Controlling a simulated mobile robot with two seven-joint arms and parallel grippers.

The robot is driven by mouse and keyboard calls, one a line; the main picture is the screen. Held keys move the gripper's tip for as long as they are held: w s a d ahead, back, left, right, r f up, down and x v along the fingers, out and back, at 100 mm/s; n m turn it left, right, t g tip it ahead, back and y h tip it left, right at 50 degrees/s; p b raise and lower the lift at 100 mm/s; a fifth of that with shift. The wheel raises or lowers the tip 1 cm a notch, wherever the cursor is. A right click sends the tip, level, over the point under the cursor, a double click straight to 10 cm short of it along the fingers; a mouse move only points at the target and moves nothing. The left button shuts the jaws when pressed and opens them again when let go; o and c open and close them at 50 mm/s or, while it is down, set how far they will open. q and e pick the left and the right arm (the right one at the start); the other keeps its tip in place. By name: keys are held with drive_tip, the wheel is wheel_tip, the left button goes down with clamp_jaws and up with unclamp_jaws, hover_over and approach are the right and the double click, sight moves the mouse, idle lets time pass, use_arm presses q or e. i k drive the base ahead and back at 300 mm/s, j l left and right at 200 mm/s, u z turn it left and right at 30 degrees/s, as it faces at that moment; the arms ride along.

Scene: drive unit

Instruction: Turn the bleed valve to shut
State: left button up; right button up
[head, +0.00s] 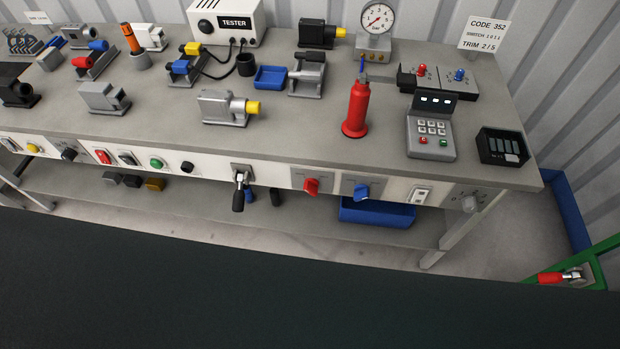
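No part is clearly labelled as the bleed valve, and I cannot tell which one it is. In the head view, a red knob (311,187) and a blue knob (362,192) sit on pale plates on the bench's front panel. A pressure gauge (377,17) with a white dial stands on a metal block at the back of the bench. Neither of my grippers is in view.
The grey bench (300,150) holds a tester box (226,20), a keypad unit (431,128), a black box (502,147) and several fixtures. A black-handled lever (239,190) hangs from the front panel. A green frame with a red handle (551,278) is at right.

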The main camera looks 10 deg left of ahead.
sight(311, 185)
drive_tip(key=l+u, duration=0.35)
drive_tip(key=l, duration=0.35)
drive_tip(key=l+u, duration=0.3)
drive_tip(key=l, duration=0.35)
